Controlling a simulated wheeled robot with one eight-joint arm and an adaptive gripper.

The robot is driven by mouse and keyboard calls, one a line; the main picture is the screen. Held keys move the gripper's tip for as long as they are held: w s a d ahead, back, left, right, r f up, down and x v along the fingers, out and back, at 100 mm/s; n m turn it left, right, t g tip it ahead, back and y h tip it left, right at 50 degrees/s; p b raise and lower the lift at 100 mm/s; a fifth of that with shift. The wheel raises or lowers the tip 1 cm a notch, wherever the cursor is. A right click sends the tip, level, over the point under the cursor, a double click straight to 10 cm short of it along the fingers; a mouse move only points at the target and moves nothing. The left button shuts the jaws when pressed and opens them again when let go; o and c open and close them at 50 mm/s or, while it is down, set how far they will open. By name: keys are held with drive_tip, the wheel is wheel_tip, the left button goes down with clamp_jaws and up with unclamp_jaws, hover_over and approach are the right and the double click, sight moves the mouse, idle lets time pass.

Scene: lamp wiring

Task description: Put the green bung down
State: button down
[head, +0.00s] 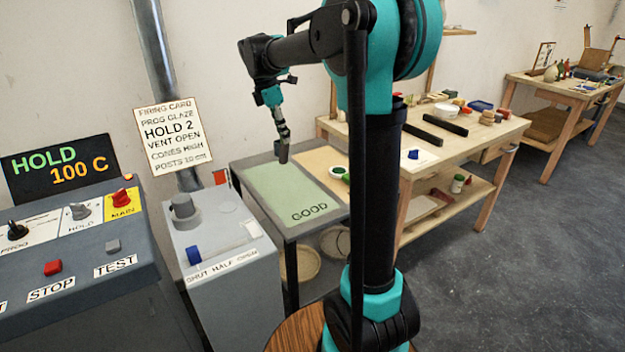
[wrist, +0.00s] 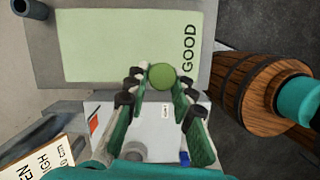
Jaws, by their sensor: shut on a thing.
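The green bung (wrist: 162,76) shows as a round green disc between the fingertips in the wrist view. My gripper (wrist: 160,82) is shut on it, one finger on each side. The mat also shows in the head view (head: 280,190).
A grey vent cabinet (head: 225,262) with a knob and a blue part stands left of the mat. The control panel (head: 75,260) is farther left. A wooden workbench (head: 480,135) with several small items stands to the right. The mat looks bare.

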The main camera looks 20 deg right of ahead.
drive_tip(key=s+r+n+h, duration=0.1)
drive_tip(key=s+r+n, duration=0.1)
drive_tip(key=s+r, duration=0.3)
wheel_tip(320, 180, down, 20)
drive_tip(key=t, duration=0.1)
drive_tip(key=shift+d, duration=0.4)
drive_tip(key=c, duration=1.3)
unclamp_jaws()
drive_tip(key=v, duration=1.2)
drive_tip(key=s+d+f+m+t+y, duration=0.1)
drive_tip(key=s+d+f+m, duration=0.3)
drive_tip(key=s+f+m, duration=0.5)
drive_tip(key=s+d+f+m+t+y, duration=0.1)
drive_tip(key=s+d+f+m, duration=0.3)
drive_tip(key=s+f+m, duration=0.6)
drive_tip(key=s+m+y, duration=0.1)
drive_tip(key=m, duration=0.1)
drive_tip(key=shift+s+d+m+t+y, duration=0.25)
drive_tip(key=shift+s+m+t+y, duration=0.05)
drive_tip(key=shift+s+t+y, duration=0.1)
